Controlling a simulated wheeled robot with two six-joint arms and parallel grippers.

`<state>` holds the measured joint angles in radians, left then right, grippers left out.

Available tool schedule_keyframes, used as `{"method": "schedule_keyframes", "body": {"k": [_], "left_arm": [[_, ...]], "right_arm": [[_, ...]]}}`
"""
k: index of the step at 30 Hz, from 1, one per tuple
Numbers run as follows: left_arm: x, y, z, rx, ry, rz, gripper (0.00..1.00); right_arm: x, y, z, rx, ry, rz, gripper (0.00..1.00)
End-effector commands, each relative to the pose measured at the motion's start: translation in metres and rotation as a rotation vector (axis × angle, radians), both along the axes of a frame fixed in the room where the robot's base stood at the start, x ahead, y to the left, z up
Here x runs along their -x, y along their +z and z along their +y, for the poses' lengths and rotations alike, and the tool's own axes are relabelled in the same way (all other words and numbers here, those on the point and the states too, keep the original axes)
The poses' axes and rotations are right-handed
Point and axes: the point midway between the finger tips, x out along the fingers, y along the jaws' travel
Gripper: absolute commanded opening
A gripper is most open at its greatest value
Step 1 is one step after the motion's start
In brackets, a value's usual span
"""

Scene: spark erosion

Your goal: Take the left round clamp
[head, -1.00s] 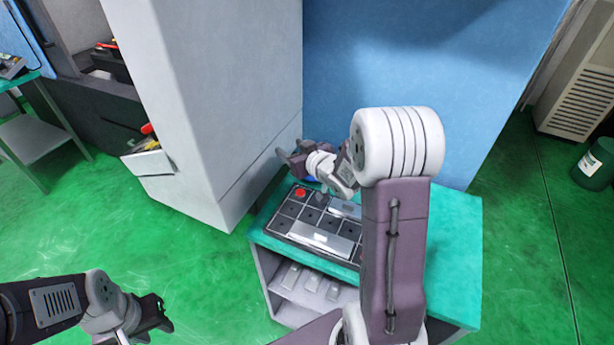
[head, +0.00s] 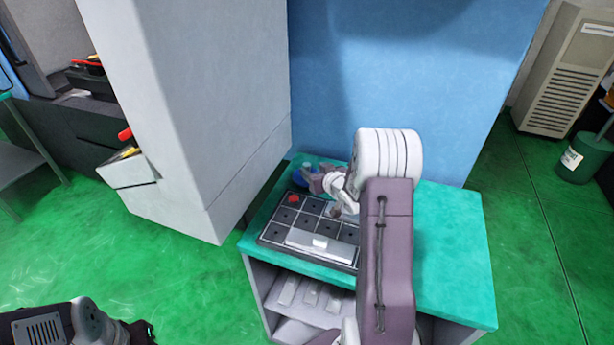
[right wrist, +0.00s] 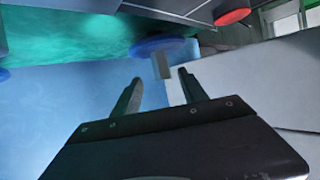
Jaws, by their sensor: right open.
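A blue round clamp (head: 300,178) lies at the back left of the teal tabletop, partly hidden by my right gripper (head: 318,182). In the right wrist view a blue disc (right wrist: 150,46) with a grey upright piece (right wrist: 163,64) lies just beyond my right fingertips (right wrist: 160,77). The fingers are open and apart, with nothing between them. My left gripper (head: 143,331) is low at the bottom left, mostly cut off, far from the table.
A dark gridded tray (head: 268,233) with a red round piece (head: 293,198) and a grey bar (head: 320,245) is on the teal table (head: 455,250). A tall grey cabinet (head: 200,110) stands left, a blue wall (head: 420,80) behind. The table's right side is clear.

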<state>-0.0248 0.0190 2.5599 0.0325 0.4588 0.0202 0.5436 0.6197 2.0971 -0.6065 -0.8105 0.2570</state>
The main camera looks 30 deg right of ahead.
Motion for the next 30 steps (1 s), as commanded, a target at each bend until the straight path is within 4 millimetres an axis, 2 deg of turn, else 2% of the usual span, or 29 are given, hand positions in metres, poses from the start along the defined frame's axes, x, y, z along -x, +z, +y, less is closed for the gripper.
{"method": "schedule_keyframes", "body": {"k": [7, 15, 17, 21, 30], "left_arm": [[0.000, 0.002, 0.000, 0.000, 0.000, 0.000, 0.36], [0.000, 0.002, 0.000, 0.000, 0.000, 0.000, 0.36], [0.000, 0.002, 0.000, 0.000, 0.000, 0.000, 0.36], [0.000, 0.002, 0.000, 0.000, 0.000, 0.000, 0.36], [0.000, 0.002, 0.000, 0.000, 0.000, 0.000, 0.36]], "right_arm": [[-0.040, -0.015, 0.001, 0.001, 0.004, 0.001, 0.51], [-0.046, -0.017, 0.000, 0.000, 0.001, 0.001, 0.51], [-0.046, -0.017, 0.000, 0.000, 0.001, 0.001, 0.37], [-0.045, -0.017, 0.000, 0.000, 0.001, 0.000, 0.00], [-0.045, -0.017, 0.000, 0.001, 0.001, 0.000, 0.00]]}}
